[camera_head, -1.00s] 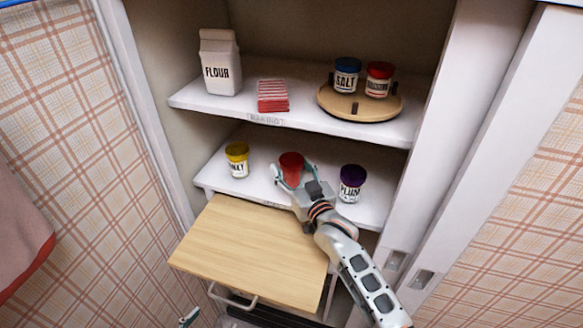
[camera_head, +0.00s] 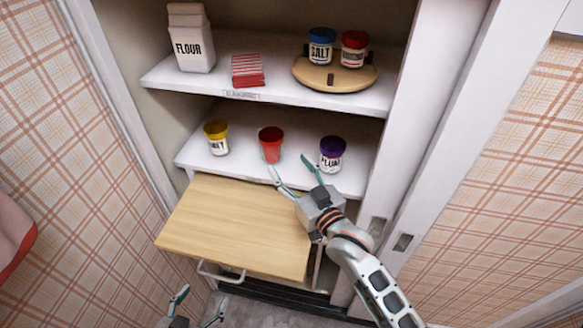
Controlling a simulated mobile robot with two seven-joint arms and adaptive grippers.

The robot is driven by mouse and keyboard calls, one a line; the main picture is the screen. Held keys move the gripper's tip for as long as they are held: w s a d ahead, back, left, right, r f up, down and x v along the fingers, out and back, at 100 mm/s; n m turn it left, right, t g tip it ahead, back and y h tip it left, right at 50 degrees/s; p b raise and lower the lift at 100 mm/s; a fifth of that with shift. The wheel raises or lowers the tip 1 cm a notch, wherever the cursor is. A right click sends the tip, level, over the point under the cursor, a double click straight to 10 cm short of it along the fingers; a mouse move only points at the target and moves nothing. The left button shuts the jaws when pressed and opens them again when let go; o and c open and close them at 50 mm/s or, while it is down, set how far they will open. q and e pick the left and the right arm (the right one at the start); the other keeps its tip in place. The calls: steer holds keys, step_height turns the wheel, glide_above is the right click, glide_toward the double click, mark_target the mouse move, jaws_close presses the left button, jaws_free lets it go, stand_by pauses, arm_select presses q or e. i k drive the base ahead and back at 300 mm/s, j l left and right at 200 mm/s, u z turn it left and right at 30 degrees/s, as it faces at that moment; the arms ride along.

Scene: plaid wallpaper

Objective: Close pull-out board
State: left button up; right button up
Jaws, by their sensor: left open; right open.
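The wooden pull-out board (camera_head: 235,228) sticks out below the lower shelf, with a white bar handle (camera_head: 221,271) under its front edge. My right gripper (camera_head: 293,172) is open and empty above the board's right back corner, just in front of the lower shelf. My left gripper (camera_head: 200,306) is open at the bottom edge of the view, below and in front of the board; most of its arm is out of view.
The lower shelf (camera_head: 245,165) also holds a yellow-lidded jar (camera_head: 217,138) and a purple-lidded jar (camera_head: 332,154). The upper shelf (camera_head: 200,82) holds a flour carton (camera_head: 191,38), red packets (camera_head: 248,70) and a round wooden tray (camera_head: 335,75) with two jars. The board top is bare.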

mark_target(247, 226)
steer(key=k+j, duration=0.2)
steer(key=k, duration=0.2)
steer(key=k+j, duration=0.2)
steer(key=k, duration=0.2)
